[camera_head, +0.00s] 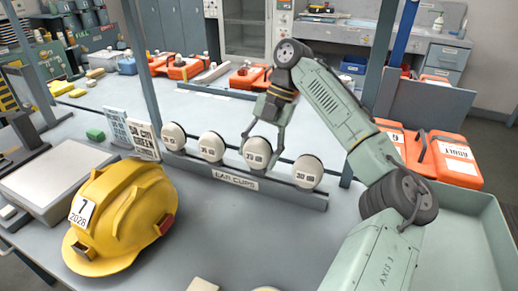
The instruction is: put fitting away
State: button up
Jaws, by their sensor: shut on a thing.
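My gripper (265,136) is at the row of round, cream ear cups, with its fingers reaching down around the third cup from the left (257,152). It is shut on that cup, which sits slightly high in the row. Whether the cup touches the rack is hard to tell. The long grey rack labelled "EAR CUPS" (236,181) also carries a first cup (173,137), a second cup (210,146) and a right-end cup (307,172). I cannot tell which thing in view is the fitting.
A yellow helmet (125,215) stands at the front left, beside a grey flat plate (55,178). Upright signs (143,140) stand left of the rack. Orange cases (455,158) are at the right, near a green tray (487,215). Blue-grey posts rise behind the rack. Bench between helmet and rack is clear.

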jog(key=shift+f, duration=0.9)
jog(key=o, duration=1.1)
jog(key=shift+o, duration=0.2)
jog(key=v, duration=1.2)
